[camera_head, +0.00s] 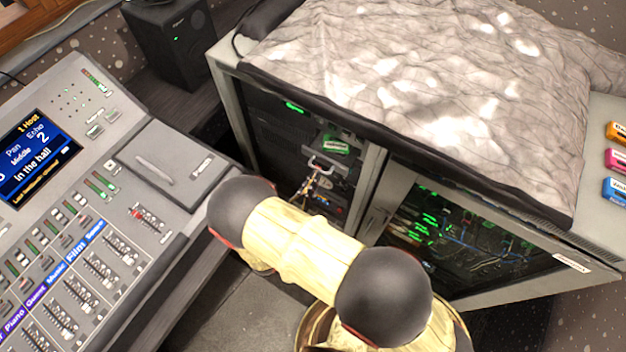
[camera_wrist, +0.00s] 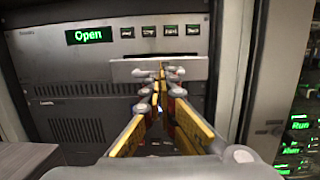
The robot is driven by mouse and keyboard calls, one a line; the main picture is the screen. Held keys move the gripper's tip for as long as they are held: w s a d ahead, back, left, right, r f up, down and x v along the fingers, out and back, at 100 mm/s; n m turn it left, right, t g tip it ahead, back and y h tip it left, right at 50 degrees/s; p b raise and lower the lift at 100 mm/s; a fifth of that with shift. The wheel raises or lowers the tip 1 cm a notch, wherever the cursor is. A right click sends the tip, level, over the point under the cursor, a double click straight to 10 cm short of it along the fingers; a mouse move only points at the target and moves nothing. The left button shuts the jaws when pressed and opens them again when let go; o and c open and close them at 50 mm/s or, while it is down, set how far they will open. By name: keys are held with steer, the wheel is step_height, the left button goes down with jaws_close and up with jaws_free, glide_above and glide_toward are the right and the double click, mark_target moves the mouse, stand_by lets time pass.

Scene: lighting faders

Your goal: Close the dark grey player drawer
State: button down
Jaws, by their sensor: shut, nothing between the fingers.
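The dark grey player drawer (camera_wrist: 128,70) shows in the wrist view as a wide grey front below the player's green "Open" display (camera_wrist: 89,35) and its row of small lit buttons. My gripper (camera_wrist: 161,70) is shut and empty, with its fingertips in front of the middle of the drawer front. I cannot tell whether they touch it.
The grey rack cabinet (camera_head: 372,165) has a centre post right of my gripper and a glass door (camera_head: 470,235) over green-lit gear. A crumpled cloth (camera_head: 430,80) covers its top. A mixing console (camera_head: 120,160) stands left; a black speaker (camera_head: 172,40) is behind.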

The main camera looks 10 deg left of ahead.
mark_target(324, 164)
steer(key=x, duration=0.2)
steer(key=f+x, duration=0.1)
steer(key=x, duration=0.5)
steer(key=shift+d+f+p, duration=0.1)
steer(key=shift+f+p, duration=0.1)
steer(key=shift+p, duration=0.15)
steer(key=shift+s+f, duration=0.2)
steer(key=shift+s, duration=0.2)
steer(key=p+v, duration=0.1)
steer(key=v, duration=1.2)
steer(key=shift+a, duration=0.25)
